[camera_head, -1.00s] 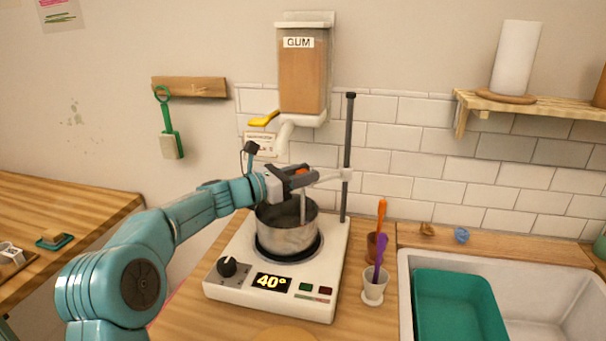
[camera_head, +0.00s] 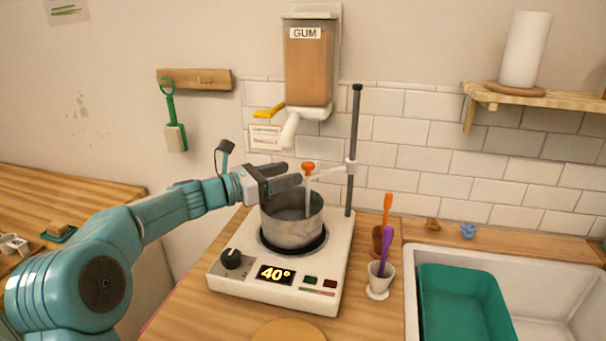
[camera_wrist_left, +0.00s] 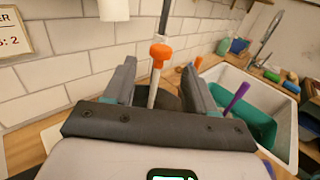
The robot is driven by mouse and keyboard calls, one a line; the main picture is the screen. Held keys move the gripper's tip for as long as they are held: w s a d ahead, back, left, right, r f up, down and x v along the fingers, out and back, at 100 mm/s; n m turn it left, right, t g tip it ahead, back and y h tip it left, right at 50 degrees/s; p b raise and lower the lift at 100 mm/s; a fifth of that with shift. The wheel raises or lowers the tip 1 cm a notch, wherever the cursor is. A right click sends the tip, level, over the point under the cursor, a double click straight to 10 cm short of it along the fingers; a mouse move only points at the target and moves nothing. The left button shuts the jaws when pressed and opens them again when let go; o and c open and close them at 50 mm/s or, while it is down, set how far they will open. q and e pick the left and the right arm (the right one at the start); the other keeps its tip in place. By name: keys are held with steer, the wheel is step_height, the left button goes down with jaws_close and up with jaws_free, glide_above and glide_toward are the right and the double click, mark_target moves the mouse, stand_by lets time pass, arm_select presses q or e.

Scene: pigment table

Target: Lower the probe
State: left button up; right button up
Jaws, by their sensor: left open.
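The probe is a pale rod with an orange knob (camera_head: 308,168) on top. It stands upright at the end of a clamp arm (camera_head: 335,170) on a dark stand rod (camera_head: 354,150). Its lower part reaches down into the steel pot (camera_head: 291,228), where the rim hides its tip. My left gripper (camera_head: 294,174) is open and empty above the pot, just left of the probe. In the left wrist view the orange knob (camera_wrist_left: 161,54) shows between and beyond the two open fingers, apart from them. My right gripper is not in view.
The pot sits on a white hotplate (camera_head: 275,262) reading 40°. A gum dispenser (camera_head: 308,70) with a yellow lever hangs above. A white cup (camera_head: 379,283) with a purple tool stands at right, beside a sink with a green tub (camera_head: 460,300).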

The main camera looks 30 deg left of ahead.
arm_select(q)
steer(key=b+v, duration=0.1)
steer(key=v, duration=0.9)
steer(key=shift+w+f, duration=0.1)
